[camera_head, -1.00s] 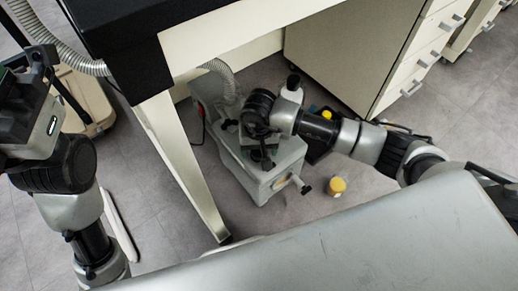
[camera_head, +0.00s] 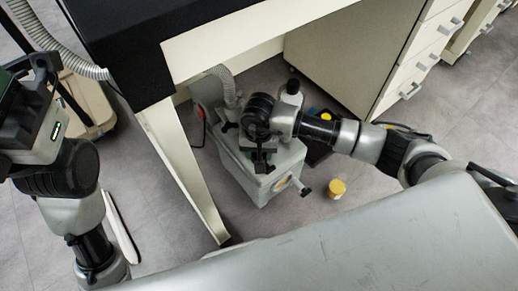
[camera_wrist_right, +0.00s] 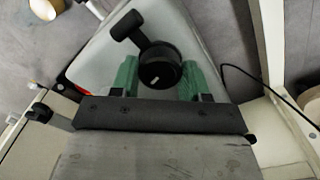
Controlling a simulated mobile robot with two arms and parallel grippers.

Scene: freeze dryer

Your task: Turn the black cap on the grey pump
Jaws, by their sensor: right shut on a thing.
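The grey pump (camera_head: 285,163) stands on the floor under the bench edge. The round black cap (camera_wrist_right: 160,67), with a white mark on its top, sits on the pump, whose pale body (camera_wrist_right: 92,67) also shows in the right wrist view. My right gripper (camera_wrist_right: 158,78) is shut on the cap, with a green fingertip on each side of it. In the head view my right gripper (camera_head: 262,160) is above the pump's top and hides the cap. My left gripper (camera_head: 38,65) is raised at the far left, away from the pump; its finger opening is unclear.
A bench leg (camera_head: 185,170) stands just left of the pump. A drawer cabinet (camera_head: 355,50) is behind.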

